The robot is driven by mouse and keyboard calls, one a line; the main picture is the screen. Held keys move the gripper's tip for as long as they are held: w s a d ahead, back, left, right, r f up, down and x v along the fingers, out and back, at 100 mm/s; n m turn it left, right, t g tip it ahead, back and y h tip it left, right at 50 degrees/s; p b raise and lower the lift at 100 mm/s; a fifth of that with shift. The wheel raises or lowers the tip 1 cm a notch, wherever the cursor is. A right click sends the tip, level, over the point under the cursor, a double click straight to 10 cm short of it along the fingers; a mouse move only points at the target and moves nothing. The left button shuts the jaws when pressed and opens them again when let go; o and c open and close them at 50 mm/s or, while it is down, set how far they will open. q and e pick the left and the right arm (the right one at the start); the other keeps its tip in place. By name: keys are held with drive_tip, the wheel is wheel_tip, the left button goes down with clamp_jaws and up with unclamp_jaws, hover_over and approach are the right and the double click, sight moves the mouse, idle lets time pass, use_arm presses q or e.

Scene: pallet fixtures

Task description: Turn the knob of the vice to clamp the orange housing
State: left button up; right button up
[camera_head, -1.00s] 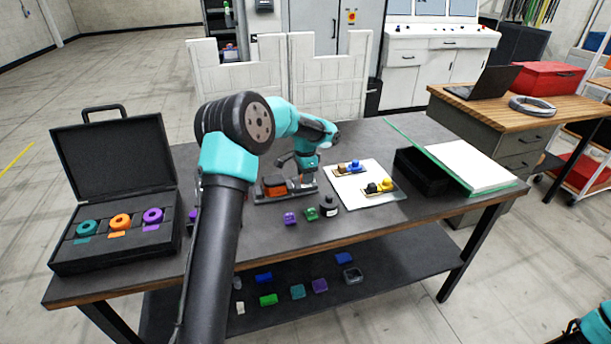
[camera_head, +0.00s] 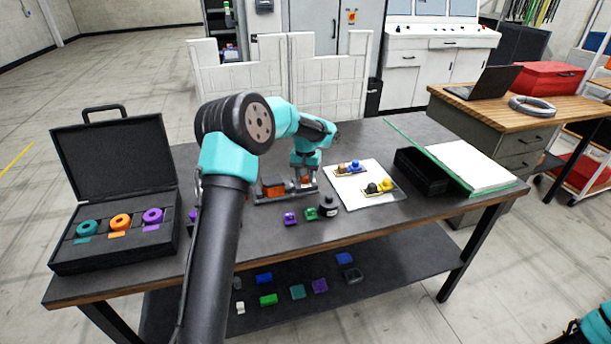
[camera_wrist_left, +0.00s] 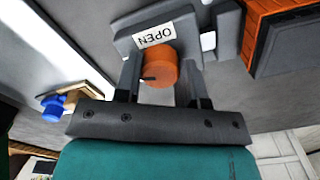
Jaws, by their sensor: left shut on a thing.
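The orange housing (camera_head: 273,186) sits in the grey vice (camera_head: 262,200) on the table; it also shows in the left wrist view (camera_wrist_left: 272,32) at the upper right. The vice knob (camera_wrist_left: 160,69) is an orange cylinder with a dark mark on its face, below a white label reading OPEN. My left gripper (camera_wrist_left: 163,78) is shut on the knob, with one finger on each side of it. In the head view this gripper (camera_head: 305,182) points down at the right end of the vice. My right gripper is out of view.
A white board (camera_head: 368,202) with blue, yellow and black parts lies right of the vice. A purple block (camera_head: 290,219), a green part (camera_head: 311,214) and a black bottle (camera_head: 328,206) stand in front. An open black case (camera_head: 115,262) is at the left, a black bin (camera_head: 422,173) at the right.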

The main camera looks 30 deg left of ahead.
use_arm(q)
drive_tip(key=shift+n, duration=1.6)
drive_tip(key=o, duration=0.9)
drive_tip(key=shift+o, duration=0.2)
wheel_tip(320, 180, up, 17)
drive_tip(key=shift+r, duration=0.2)
